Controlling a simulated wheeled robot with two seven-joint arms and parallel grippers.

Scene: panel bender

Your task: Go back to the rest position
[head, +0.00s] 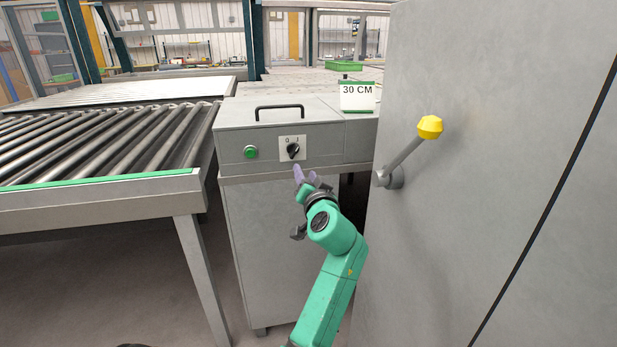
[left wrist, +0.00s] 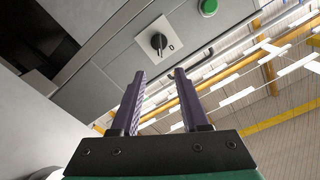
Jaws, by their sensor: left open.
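My left gripper (head: 306,174) is at the end of the green arm, just below and in front of the control box (head: 225,143). In the left wrist view its two purple fingers (left wrist: 160,76) are apart with nothing between them. The black rotary switch (head: 292,151) sits on a pale plate on the box front; it also shows in the left wrist view (left wrist: 158,43), beyond the fingertips and apart from them. The green button (head: 251,153) is left of the switch in the head view. My right gripper is not in view.
A large grey cabinet (head: 480,200) with a yellow-knobbed lever (head: 430,127) stands close on the right of the arm. A roller conveyor (head: 110,140) is on the left.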

